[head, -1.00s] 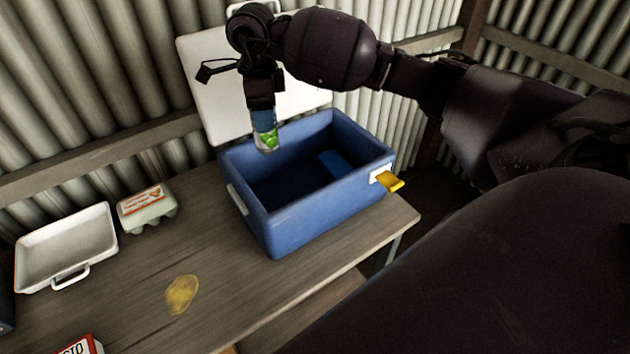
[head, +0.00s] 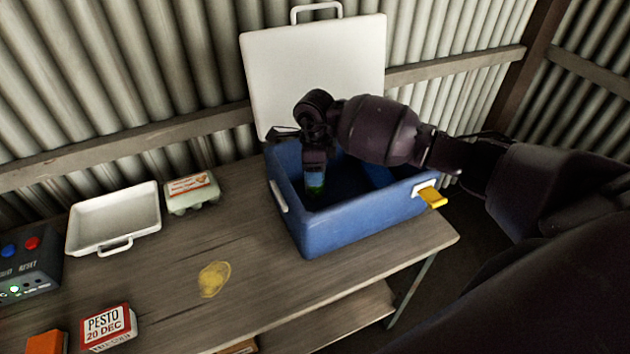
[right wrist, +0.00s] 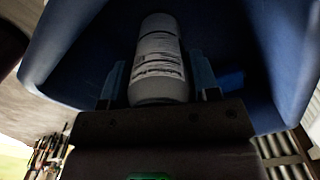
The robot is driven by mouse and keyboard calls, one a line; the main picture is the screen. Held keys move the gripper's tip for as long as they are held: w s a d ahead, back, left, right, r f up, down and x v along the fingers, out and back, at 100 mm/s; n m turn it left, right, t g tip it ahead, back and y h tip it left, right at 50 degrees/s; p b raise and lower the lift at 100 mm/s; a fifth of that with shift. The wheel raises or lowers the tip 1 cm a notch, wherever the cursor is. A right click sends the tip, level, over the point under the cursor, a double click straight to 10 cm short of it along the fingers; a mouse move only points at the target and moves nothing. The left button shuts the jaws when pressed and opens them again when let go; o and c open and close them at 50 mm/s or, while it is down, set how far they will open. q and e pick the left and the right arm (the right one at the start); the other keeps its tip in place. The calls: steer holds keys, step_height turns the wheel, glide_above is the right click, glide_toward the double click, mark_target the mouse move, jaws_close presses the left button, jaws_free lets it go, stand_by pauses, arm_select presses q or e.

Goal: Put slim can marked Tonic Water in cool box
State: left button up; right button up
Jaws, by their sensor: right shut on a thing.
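The blue cool box (head: 350,228) stands on the bench with its white lid (head: 318,75) open and upright behind it. My right gripper (head: 315,182) reaches down into the box near its left end. Whether the can touches the box floor cannot be told. My left gripper is not in view.
An egg carton (head: 192,193), a white tray (head: 115,218), a pesto box (head: 108,327), an orange block (head: 46,342) and a button panel (head: 28,265) lie left. A yellow stain (head: 214,279) marks clear bench.

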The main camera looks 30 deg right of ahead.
steer(key=shift+a+f, duration=0.1)
steer(key=shift+f, duration=2.15)
steer(key=shift+f, duration=0.1)
steer(key=o, duration=1.2)
steer(key=shift+c, duration=0.2)
